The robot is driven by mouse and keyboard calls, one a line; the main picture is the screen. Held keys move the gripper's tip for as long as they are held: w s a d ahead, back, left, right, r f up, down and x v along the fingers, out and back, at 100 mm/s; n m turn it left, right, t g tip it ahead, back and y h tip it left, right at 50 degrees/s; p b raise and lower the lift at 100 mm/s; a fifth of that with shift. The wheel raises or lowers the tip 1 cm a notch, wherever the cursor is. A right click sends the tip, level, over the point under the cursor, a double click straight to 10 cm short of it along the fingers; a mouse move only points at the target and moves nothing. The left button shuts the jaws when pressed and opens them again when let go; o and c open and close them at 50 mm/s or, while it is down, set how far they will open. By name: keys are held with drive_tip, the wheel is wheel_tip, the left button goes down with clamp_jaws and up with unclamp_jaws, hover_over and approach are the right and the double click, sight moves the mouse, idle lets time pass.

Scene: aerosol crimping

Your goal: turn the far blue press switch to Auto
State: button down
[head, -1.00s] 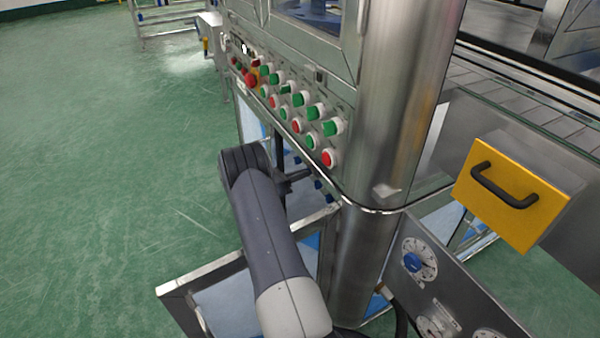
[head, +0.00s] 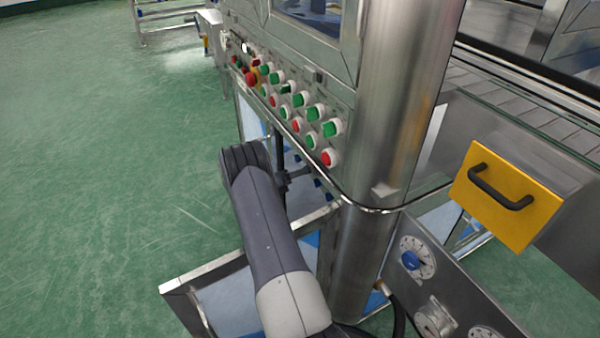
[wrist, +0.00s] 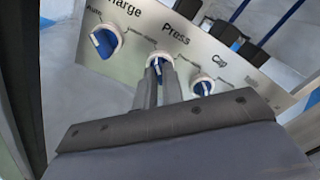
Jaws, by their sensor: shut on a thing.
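In the wrist view, the blue press switch (wrist: 156,62) sits on a white round base below the label "Press". My gripper (wrist: 158,74) is shut on it, one finger on each side, and the fingers hide most of the knob, so its exact setting is unclear. The metal panel (wrist: 217,52) carries this switch between two other blue switches. In the head view, my gripper (head: 305,175) reaches toward the low panel behind the steel post, and the held switch cannot be made out there.
A blue switch (wrist: 104,42) under "...harge" is upper left of my gripper; another (wrist: 203,87) under "Cap" is close on the right. Green floor (head: 110,150) is open at left.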

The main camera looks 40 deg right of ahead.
drive_tip(key=shift+f, duration=0.1)
drive_tip(key=c, duration=1.5)
unclamp_jaws()
drive_tip(key=shift+c, duration=0.2)
drive_tip(key=shift+a, duration=0.1)
drive_tip(key=p+v, duration=0.1)
drive_tip(key=v, duration=0.9)
drive_tip(key=shift+a+p, duration=0.35)
drive_tip(key=shift+w, duration=0.1)
drive_tip(key=b+x, duration=0.1)
drive_tip(key=x, duration=1)
drive_tip(key=shift+b, duration=0.4)
